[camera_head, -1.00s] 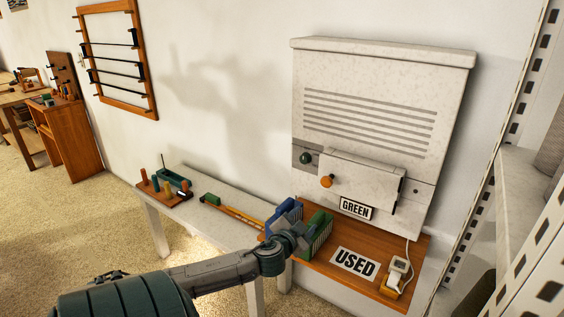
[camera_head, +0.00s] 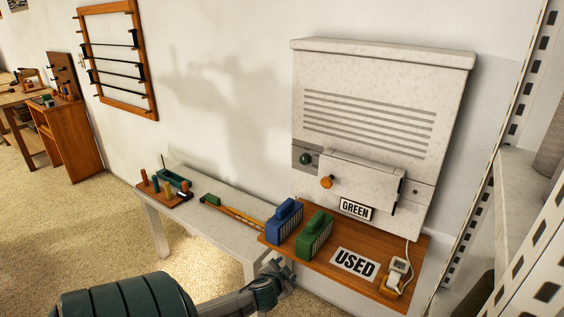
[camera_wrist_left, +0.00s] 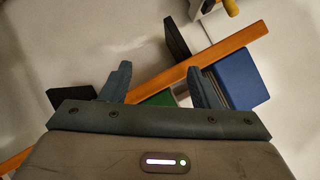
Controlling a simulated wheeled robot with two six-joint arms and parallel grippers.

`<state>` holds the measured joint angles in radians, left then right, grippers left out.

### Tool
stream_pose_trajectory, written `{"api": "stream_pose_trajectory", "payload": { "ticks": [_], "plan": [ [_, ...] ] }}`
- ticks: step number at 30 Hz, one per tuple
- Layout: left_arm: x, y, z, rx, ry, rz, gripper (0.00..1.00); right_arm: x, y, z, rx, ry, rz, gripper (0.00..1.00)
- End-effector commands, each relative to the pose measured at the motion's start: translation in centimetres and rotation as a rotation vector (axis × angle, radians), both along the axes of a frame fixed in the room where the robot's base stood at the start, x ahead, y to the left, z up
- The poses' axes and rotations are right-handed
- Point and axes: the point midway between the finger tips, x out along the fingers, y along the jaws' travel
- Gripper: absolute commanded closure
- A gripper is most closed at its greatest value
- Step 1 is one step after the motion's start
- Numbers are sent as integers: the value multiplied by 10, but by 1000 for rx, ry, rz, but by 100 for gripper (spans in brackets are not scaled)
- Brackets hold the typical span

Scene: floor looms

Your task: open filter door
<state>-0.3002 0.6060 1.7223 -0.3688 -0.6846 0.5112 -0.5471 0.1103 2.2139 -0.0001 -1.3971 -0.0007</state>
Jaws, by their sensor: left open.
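The filter door (camera_head: 360,181) is a pale panel low on the front of the white wall unit (camera_head: 370,90). It stands out from the unit's face, with an orange knob (camera_head: 327,182) at its left end and a dark strip at its right. I cannot tell whether it is latched. My left gripper (camera_head: 282,272) is open and empty, below and left of the door, in front of the shelf. In the left wrist view its fingers (camera_wrist_left: 158,82) are spread, and an orange knob (camera_wrist_left: 232,7) shows at the top edge. My right gripper is not in view.
Under the unit, a wooden shelf (camera_head: 315,262) holds a blue filter (camera_head: 284,222), a green filter (camera_head: 314,234), a "USED" label (camera_head: 355,263) and a small white device (camera_head: 397,272). A white bench (camera_head: 225,228) stands left. A metal rack (camera_head: 500,150) stands right.

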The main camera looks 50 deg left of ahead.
Motion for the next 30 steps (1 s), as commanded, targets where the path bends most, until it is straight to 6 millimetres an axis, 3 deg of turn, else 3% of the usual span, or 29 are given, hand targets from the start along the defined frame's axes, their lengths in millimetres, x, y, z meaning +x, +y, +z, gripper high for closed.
{"api": "stream_pose_trajectory", "payload": {
  "ticks": [3,9,30],
  "plan": [
    [-5,1,-15,-11,24,5,45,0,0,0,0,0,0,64],
    [-10,1,-27,-19,42,10,45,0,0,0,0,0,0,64],
    [-13,1,-34,-25,54,12,45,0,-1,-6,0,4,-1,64]
  ]
}}
